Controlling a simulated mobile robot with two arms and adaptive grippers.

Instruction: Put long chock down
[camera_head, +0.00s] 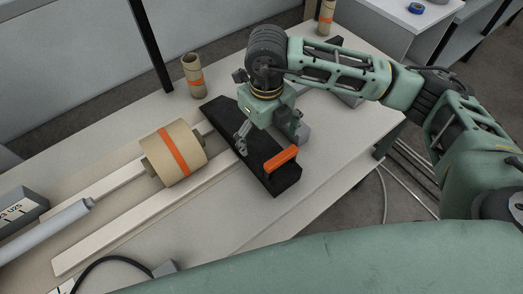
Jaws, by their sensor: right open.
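The long chock, a black bar (226,112) with an orange handle (281,158) near its front end, lies across the ends of two pale rails on the table. My right gripper (268,137) is over the middle of the chock, pointing down, with its fingers apart. It hides part of the chock's middle and far side. I cannot tell whether the fingers touch the chock. My left gripper is not in view.
A kraft roll with an orange band (174,153) lies between the rails (140,224), left of the chock. A grey rod (48,230) points at it. A small upright roll (194,76) stands behind. The table's front right (318,190) is clear.

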